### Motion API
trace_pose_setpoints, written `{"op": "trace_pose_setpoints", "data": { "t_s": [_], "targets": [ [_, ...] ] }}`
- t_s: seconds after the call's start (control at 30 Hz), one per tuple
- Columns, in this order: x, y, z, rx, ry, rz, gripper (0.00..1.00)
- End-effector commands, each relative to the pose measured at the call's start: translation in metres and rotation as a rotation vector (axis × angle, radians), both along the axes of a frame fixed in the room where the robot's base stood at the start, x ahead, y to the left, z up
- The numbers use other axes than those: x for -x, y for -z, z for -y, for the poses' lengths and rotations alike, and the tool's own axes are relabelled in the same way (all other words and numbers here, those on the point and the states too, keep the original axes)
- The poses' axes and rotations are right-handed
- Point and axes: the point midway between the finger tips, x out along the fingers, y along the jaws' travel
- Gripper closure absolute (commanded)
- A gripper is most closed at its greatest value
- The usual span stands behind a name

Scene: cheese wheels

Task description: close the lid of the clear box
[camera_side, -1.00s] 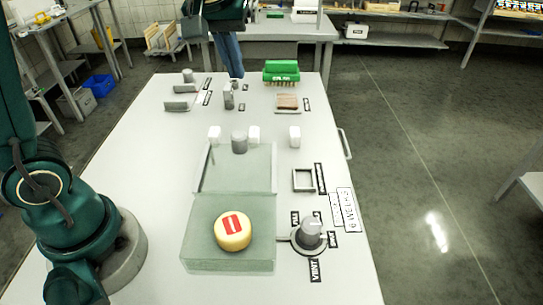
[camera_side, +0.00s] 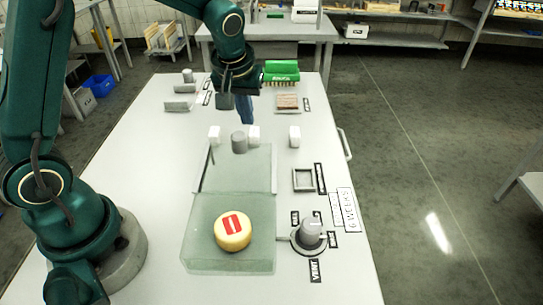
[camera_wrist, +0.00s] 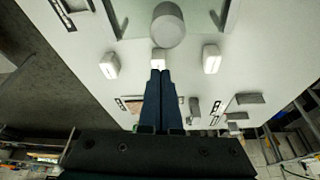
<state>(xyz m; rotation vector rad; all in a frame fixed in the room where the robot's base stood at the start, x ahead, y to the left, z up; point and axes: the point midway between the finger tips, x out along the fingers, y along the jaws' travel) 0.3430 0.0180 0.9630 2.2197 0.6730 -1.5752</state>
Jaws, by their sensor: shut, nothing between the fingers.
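The clear box (camera_side: 200,250) sits on the white table, greenish and see-through, with a yellow cheese wheel (camera_side: 233,232) with a red label inside. Its lid (camera_side: 235,172) is open, raised at the box's far edge, with a grey cylinder (camera_side: 239,143) at its far end; I cannot tell its exact angle. The cylinder (camera_wrist: 168,25) also shows in the wrist view, ahead of the fingertips. My gripper (camera_side: 246,118) is above the table beyond the lid, fingers downward, shut and empty. Its dark blue fingers (camera_wrist: 159,74) lie together in the wrist view, apart from the cylinder.
White blocks (camera_side: 214,133) stand beside and behind the lid's far end. A green block (camera_side: 281,72) and a brown-topped tray (camera_side: 288,103) are at the far right. A grey knob (camera_side: 310,232) and a square frame (camera_side: 303,180) stand right of the box.

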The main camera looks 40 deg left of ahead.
Motion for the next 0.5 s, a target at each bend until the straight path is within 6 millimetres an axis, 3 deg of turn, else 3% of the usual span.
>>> {"op": "trace_pose_setpoints", "data": {
  "t_s": [0.2, 0.5],
  "targets": [
    [0.018, -0.001, 0.012, -0.001, 0.004, 0.001, 1.0],
    [0.025, -0.001, 0.016, 0.001, 0.001, 0.0, 1.0]
  ]
}}
